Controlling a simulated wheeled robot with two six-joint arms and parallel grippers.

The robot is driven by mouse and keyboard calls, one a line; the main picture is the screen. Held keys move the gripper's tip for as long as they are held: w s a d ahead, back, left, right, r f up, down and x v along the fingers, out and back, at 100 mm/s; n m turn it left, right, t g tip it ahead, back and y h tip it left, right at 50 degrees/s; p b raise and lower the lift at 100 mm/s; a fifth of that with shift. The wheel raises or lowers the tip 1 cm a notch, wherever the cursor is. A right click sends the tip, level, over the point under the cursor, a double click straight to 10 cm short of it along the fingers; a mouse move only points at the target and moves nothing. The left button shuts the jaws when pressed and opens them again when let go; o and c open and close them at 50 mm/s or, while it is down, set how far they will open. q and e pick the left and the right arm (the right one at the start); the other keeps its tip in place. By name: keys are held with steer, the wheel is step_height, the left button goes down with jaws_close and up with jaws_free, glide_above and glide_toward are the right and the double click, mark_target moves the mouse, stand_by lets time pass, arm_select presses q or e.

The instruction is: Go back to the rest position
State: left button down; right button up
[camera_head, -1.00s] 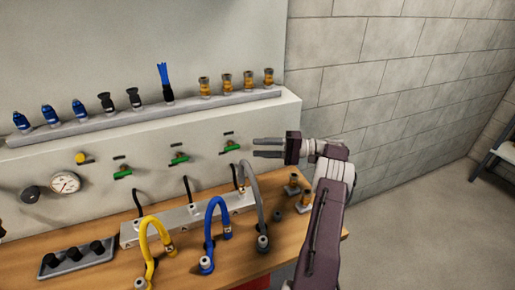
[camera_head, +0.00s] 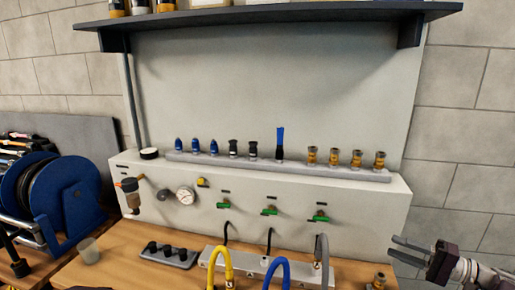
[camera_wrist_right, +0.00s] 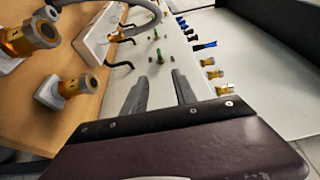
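My right gripper (camera_head: 394,247) is at the right edge of the head view, in front of the right end of the panel box. Its two dark fingers point left, parted and empty. In the right wrist view the gripper (camera_wrist_right: 160,75) also shows parted fingers with nothing between them. My left gripper is not clearly seen in either view. The yellow hose (camera_head: 217,262), blue hose (camera_head: 275,268) and grey hose (camera_head: 322,252) arch over the bench, apart from the gripper.
The wooden bench (camera_head: 125,262) carries a black tray (camera_head: 168,256). A rail (camera_head: 215,162) holds several fittings and a blue brush (camera_head: 280,143) on the panel box (camera_head: 385,213). A dark shelf (camera_head: 270,16) hangs above. A blue reel (camera_head: 78,195) stands at left. Brass fittings (camera_wrist_right: 75,86) are near the gripper.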

steer(key=w+a+r+n+g+y+p, duration=0.1)
steer(key=a+r+n+g, duration=0.2)
steer(key=a, duration=0.4)
steer(key=w+a+r+n+g+y, duration=0.1)
steer(key=w+a+r+n+g, duration=0.1)
steer(key=a+r, duration=0.5)
steer(key=s+a+f+g+h+p, duration=0.1)
steer(key=s+a+g+h, duration=0.15)
steer(key=a, duration=0.55)
steer(key=s+a+f+g+h+p, duration=0.1)
steer(key=s+a+g, duration=0.2)
steer(key=a, duration=0.6)
steer(key=s+a+f+n+g+h, duration=0.15)
steer(key=s+a+f+h, duration=0.25)
steer(key=s+f+h, duration=0.55)
arm_select(q)
steer(key=shift+w+a+r+p, duration=0.15)
steer(key=shift+r, duration=0.75)
steer(key=shift+w+a+r+p, duration=0.1)
steer(key=shift+r+p, duration=0.05)
steer(key=shift+r, duration=0.75)
arm_select(e)
steer(key=s+d+f+t+h, duration=0.2)
steer(key=s+d+f+h, duration=0.1)
steer(key=s+d+f, duration=0.6)
steer(key=shift+d+f+t+h, duration=0.4)
steer(key=shift+d+f, duration=0.4)
steer(key=shift+d, duration=0.6)
